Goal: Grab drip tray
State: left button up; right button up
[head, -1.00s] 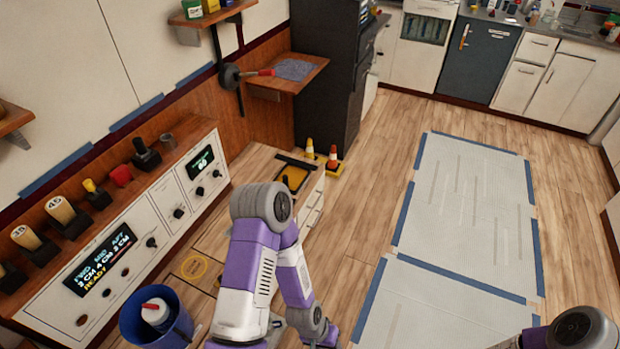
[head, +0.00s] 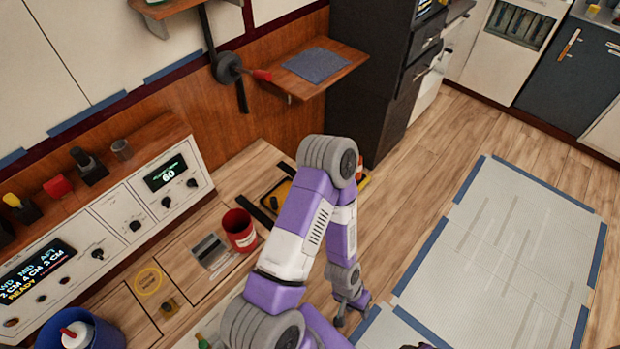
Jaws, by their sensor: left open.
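No object is plainly marked as the drip tray. A yellow, tray-like piece with dark edges (head: 274,196) lies on the wooden bench, partly hidden behind my left arm. A flat grey piece with a dark band (head: 210,250) lies on the bench beside a red cup; I cannot tell which of the two is the drip tray. My left gripper (head: 347,312) hangs at the arm's end, right of the bench edge, open and apart from both pieces. Its fingers show small. My right gripper is out of view.
The red cup (head: 239,230) stands between the grey piece and my arm. A control panel (head: 110,225) lines the bench's left. A blue bucket (head: 85,335) is at the bottom left. A wooden shelf with a grey cloth (head: 317,65) juts from the wall. Floor mats (head: 500,250) lie to the right.

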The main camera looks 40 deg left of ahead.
aim_at(273, 200)
jog(key=i, duration=1.65)
jog(key=u, duration=4.15)
jog(key=i, duration=0.45)
